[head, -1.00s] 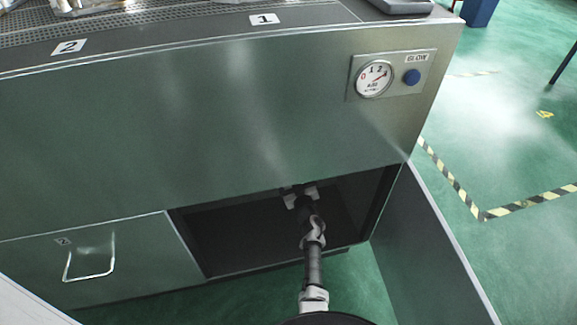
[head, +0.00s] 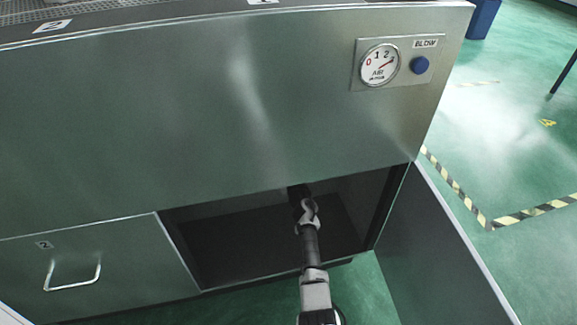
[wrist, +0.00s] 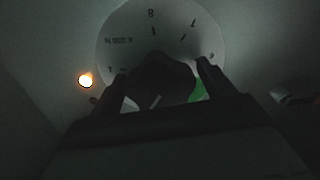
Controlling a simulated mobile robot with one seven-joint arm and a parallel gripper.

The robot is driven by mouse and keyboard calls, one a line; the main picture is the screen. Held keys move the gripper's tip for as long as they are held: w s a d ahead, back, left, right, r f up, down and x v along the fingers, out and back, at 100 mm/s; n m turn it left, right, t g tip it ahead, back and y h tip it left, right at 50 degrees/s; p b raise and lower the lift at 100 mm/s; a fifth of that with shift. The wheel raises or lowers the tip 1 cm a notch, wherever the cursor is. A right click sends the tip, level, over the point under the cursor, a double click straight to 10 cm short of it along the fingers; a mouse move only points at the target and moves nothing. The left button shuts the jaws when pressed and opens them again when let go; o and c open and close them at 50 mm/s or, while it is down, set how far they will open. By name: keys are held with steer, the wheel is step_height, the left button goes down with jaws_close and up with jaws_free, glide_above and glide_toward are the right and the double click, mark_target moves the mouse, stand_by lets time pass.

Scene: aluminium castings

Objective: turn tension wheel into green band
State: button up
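In the wrist view a round pale dial (wrist: 126,24) with numbers faces me. A dark tension wheel (wrist: 158,74) sits at its centre, with a small pale mark near its lower edge. A green band (wrist: 198,90) shows on the dial at the lower right of the wheel, partly hidden. My gripper (wrist: 160,82) has one dark finger on each side of the wheel. The fingers are spread, and a gap shows between the wheel and the right finger. In the head view my arm reaches into the dark bay under the bench, and the gripper is hidden.
An orange lamp (wrist: 85,80) glows left of the dial. The open bay (head: 250,238) is framed by the bench front (head: 200,120), drawer 2 (head: 110,262) and an open door panel (head: 440,240). A gauge (head: 380,65) and blue button (head: 420,65) are above.

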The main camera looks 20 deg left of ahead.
steer(key=c, duration=0.8)
steer(key=n, duration=0.3)
steer(key=shift+d+n, duration=0.1)
steer(key=shift+n, duration=0.3)
steer(key=n, duration=0.3)
steer(key=shift+w+d+n, duration=0.1)
steer(key=shift+n, duration=0.2)
steer(key=n, duration=0.4)
steer(key=shift+n+b, duration=0.3)
steer(key=shift+b, duration=0.05)
steer(key=shift+r+n, duration=0.1)
steer(key=shift+n, duration=1.6)
